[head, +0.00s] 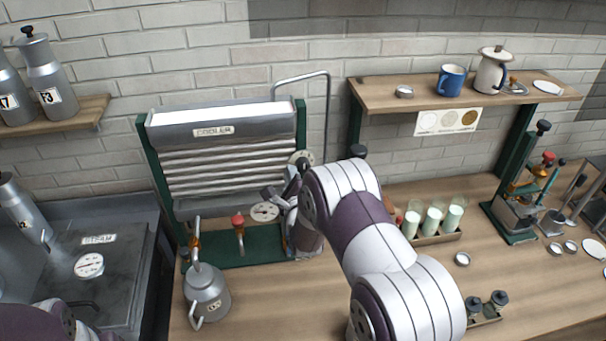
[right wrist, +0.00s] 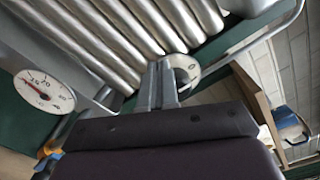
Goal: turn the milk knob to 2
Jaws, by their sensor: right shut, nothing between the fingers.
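The cooler (head: 225,165), with ribbed metal pipes and a green frame, stands against the wall in the head view. A pale round dial (head: 300,158) sits at its right side, partly behind my right arm; it also shows in the right wrist view (right wrist: 187,66). I take it for the milk knob; its setting is not readable. My right gripper (head: 272,193) is shut and empty in front of the cooler's right end. In the right wrist view its fingers (right wrist: 158,72) point at the dial's left edge and overlap it; contact cannot be told. My left gripper is out of view.
A white gauge (head: 265,212) with a red needle sits below the pipes. A metal can (head: 207,292) stands on the counter at front left. Milk glasses in a wooden rack (head: 440,238) stand right of my arm. A shelf (head: 400,98) holds a blue mug (head: 451,80).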

